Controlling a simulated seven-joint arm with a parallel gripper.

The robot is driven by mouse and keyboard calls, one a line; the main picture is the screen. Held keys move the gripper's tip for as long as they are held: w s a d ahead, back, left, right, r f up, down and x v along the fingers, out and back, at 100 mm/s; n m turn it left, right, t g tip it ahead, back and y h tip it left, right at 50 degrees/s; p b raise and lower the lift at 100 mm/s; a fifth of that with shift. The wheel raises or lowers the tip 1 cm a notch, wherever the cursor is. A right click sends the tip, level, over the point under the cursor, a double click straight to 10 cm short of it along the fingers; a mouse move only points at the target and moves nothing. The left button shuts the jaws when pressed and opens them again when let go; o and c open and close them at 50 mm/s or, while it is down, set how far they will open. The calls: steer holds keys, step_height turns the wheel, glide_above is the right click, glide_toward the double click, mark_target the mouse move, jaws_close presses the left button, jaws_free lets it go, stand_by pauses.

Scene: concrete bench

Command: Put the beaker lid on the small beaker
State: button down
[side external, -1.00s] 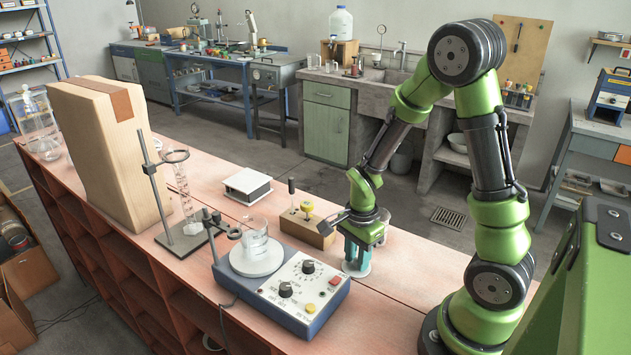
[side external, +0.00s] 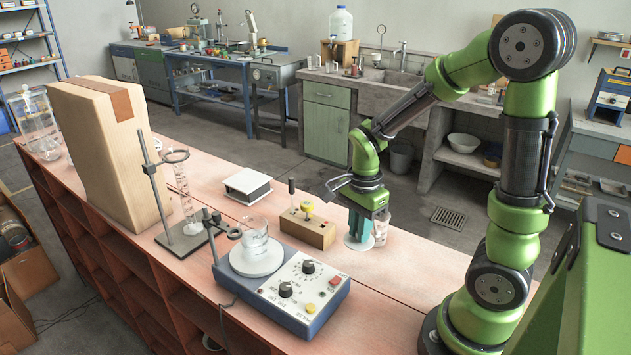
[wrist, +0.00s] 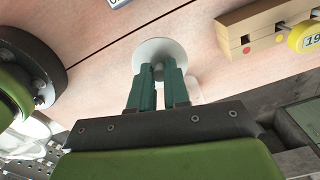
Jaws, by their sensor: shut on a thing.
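My gripper (side external: 358,236) points down over the bench, right of the wooden block. Its teal fingers are shut on the beaker lid (side external: 350,246), a pale round disc. In the wrist view the lid (wrist: 153,47) shows as a white disc beyond the fingertips (wrist: 160,72), its small knob between them. A small clear glass beaker (side external: 382,229) stands just right of the fingers in the side view, partly hidden by my gripper. The lid appears beside the beaker, not over it; its exact height above the bench is hard to tell. I cannot clearly make out the beaker in the wrist view.
A hot plate (side external: 300,296) carries another glass beaker (side external: 254,232). The bench right of the beaker is clear.

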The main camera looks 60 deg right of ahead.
steer(key=shift+r, duration=2.5)
steer(key=w+a+r, duration=0.3)
steer(key=w+a, duration=1.1)
steer(key=w, duration=0.2)
steer(key=shift+w+a, duration=0.25)
steer(key=shift+a, duration=0.15)
steer(key=shift+f, duration=0.45)
steer(key=c, duration=1)
jaws_free()
steer(key=shift+o, duration=0.2)
